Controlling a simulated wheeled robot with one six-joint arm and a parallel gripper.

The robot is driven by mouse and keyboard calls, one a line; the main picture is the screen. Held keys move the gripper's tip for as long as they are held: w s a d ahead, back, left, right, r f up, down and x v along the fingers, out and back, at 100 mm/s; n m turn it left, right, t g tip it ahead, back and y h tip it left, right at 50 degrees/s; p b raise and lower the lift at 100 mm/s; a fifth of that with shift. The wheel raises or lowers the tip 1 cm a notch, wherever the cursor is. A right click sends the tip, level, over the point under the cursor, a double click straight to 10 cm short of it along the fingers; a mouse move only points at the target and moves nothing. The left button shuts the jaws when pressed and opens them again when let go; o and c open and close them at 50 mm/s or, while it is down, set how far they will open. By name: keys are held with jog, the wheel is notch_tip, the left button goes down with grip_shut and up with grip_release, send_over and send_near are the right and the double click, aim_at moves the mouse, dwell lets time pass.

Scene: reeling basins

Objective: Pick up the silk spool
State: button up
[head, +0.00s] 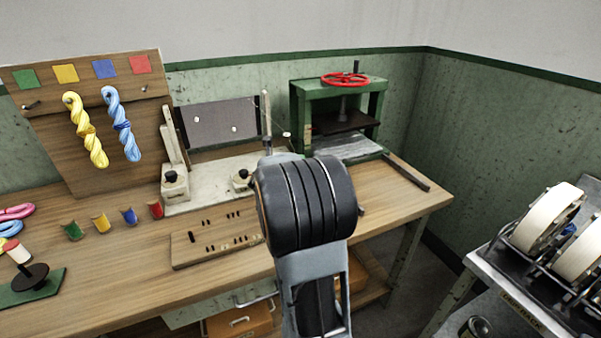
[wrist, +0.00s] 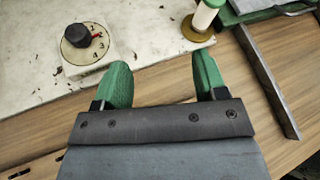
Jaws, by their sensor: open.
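A cream spool-like cylinder (wrist: 205,16) with a brass-coloured round base stands at the top right of the wrist view, on the edge of the pale plate. Its top is cut off by the frame. My gripper (wrist: 163,76) is open and empty, with its green fingers spread apart. The cylinder is beyond the right fingertip, apart from it. In the head view my arm hides the gripper and that spot. I cannot tell which one is the silk spool.
A dial block (wrist: 84,45) sits on the pale plate beyond my left finger. A metal bar (wrist: 266,80) lies at right. The green press (head: 340,110) with a red wheel stands at the bench's back. A pegboard (head: 215,233) lies left of my arm.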

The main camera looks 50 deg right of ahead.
jog(key=d+f+m, duration=0.1)
jog(key=d, duration=0.1)
jog(key=s+d+m+g+h, duration=0.1)
jog(key=d+m, duration=0.1)
jog(key=d+f+m+h, duration=0.1)
jog(key=m, duration=0.1)
jog(key=shift+s+d+f+g, duration=0.25)
jog(key=shift+d+f+g, duration=0.1)
jog(key=shift+d+g, duration=0.05)
jog(key=shift+m, duration=0.3)
jog(key=x, duration=0.6)
jog(key=shift+d+f, duration=0.15)
jog(key=shift+d, duration=0.2)
jog(key=shift+r+p+x, duration=0.2)
jog(key=shift+p+x, duration=0.75)
jog(key=shift+x, duration=2.2)
jog(key=shift+d, duration=0.15)
jog(key=shift+c, duration=0.2)
jog(key=c, duration=1)
jog(key=shift+c, duration=0.2)
jog(key=shift+r, duration=0.15)
